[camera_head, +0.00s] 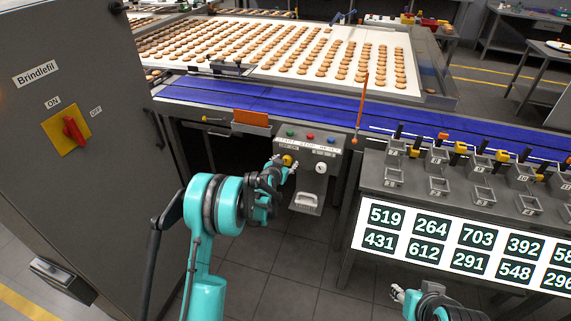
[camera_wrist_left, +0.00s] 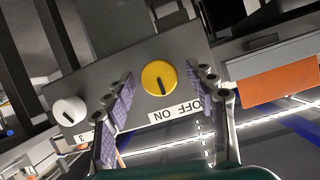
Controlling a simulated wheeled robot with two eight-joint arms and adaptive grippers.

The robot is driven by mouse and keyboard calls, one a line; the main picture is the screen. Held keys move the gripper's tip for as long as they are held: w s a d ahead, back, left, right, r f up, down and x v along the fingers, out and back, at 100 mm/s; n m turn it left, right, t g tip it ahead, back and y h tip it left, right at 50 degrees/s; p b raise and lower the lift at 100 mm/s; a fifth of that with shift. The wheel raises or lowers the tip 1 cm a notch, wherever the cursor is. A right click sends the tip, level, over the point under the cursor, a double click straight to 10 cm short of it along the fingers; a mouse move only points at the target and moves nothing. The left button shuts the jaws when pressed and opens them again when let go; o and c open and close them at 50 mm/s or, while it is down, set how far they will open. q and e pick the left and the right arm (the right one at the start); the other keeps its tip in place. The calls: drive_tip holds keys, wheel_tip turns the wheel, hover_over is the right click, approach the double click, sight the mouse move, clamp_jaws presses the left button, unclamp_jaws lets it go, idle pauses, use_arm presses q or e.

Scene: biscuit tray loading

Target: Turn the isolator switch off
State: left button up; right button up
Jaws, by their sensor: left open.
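A red rotary handle (camera_head: 73,131) on a yellow plate (camera_head: 56,139) is on the grey cabinet at left, between ON and OFF labels; its upper end leans toward ON. A yellow round knob (camera_head: 287,160) is on a grey control box; in the left wrist view the knob (camera_wrist_left: 159,78) has a dark line and an upside-down ON/OFF label (camera_wrist_left: 176,112) beside it. My left gripper (camera_head: 283,165) is open at the yellow knob, with one finger on each side in the wrist view (camera_wrist_left: 159,74); contact is unclear. My right gripper (camera_head: 398,294) is low at right, its opening unclear.
The control box (camera_head: 320,184) also has coloured buttons and a white dial (camera_head: 321,168). A blue conveyor (camera_head: 300,113) and a biscuit tray lie behind. Small bins (camera_head: 438,157) and a number board (camera_head: 455,231) stand at right. The floor between cabinet and board is open.

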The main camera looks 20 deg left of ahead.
use_arm(q)
drive_tip(key=c, duration=1.2)
drive_tip(key=shift+o, duration=0.2)
drive_tip(key=shift+a+n, duration=0.1)
drive_tip(key=shift+n, duration=0.2)
drive_tip(key=shift+a+f+n+t+h, duration=0.1)
drive_tip(key=shift+n+t+h, duration=0.35)
drive_tip(key=shift+n+h, duration=1.2)
drive_tip(key=shift+a+f+n+t+h, duration=0.15)
drive_tip(key=shift+n+t+h, duration=0.45)
drive_tip(key=shift+n, duration=2.1)
drive_tip(key=shift+f+n+t+h, duration=0.1)
drive_tip(key=shift+n+t+h, duration=0.25)
drive_tip(key=shift+n+h, duration=1.35)
drive_tip(key=shift+n+y, duration=0.45)
drive_tip(key=shift+n, duration=0.1)
